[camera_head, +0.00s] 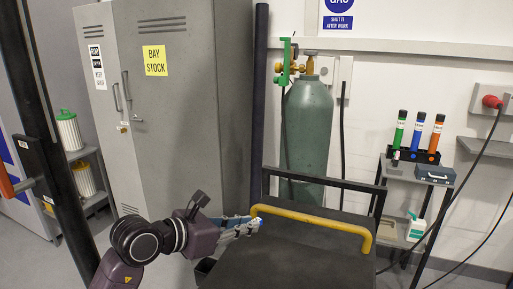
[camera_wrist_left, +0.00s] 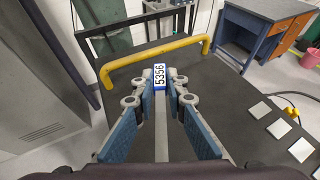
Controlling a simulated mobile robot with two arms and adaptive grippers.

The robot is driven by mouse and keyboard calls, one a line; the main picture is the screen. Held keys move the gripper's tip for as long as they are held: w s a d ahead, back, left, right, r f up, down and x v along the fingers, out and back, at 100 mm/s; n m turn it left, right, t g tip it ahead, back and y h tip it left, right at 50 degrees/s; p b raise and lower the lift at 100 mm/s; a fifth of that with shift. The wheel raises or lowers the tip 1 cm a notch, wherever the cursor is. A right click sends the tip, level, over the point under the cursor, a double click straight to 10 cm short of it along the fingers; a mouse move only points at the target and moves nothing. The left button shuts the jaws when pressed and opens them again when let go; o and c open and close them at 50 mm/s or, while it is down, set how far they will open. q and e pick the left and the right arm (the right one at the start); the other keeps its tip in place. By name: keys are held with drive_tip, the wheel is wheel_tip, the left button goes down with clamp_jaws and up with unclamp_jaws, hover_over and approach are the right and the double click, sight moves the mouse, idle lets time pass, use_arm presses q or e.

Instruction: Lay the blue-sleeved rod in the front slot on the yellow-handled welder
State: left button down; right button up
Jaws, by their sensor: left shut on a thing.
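My left gripper (camera_head: 258,225) is shut on the blue-sleeved rod, and in the left wrist view the fingers (camera_wrist_left: 161,84) close on both sides of it. In that view the rod (camera_wrist_left: 162,130) is a thin grey length with a blue sleeve and a white tag reading 5356 at its far end. The welder has a dark top (camera_head: 290,262) and a yellow handle (camera_head: 315,217), which also shows in the left wrist view (camera_wrist_left: 155,58). The gripper is just left of the handle, above the welder. I cannot make out the front slot. My right gripper is out of view.
A green gas cylinder (camera_head: 308,130) stands behind the welder, and grey lockers (camera_head: 180,110) are at the left. A rack (camera_head: 405,172) at the right holds green, blue and orange tubes. In the left wrist view, white squares (camera_wrist_left: 301,149) lie on a dark surface at the right.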

use_arm(q)
drive_tip(key=s+a+f, duration=0.3)
drive_tip(key=s+a, duration=0.5)
drive_tip(key=s, duration=0.2)
drive_tip(key=s+a+f+m+g+h, duration=0.1)
drive_tip(key=s+a+f, duration=0.3)
drive_tip(key=s+a, duration=0.4)
drive_tip(key=shift+s+a+f, duration=0.15)
drive_tip(key=shift+s+a, duration=0.05)
drive_tip(key=shift+s, duration=0.85)
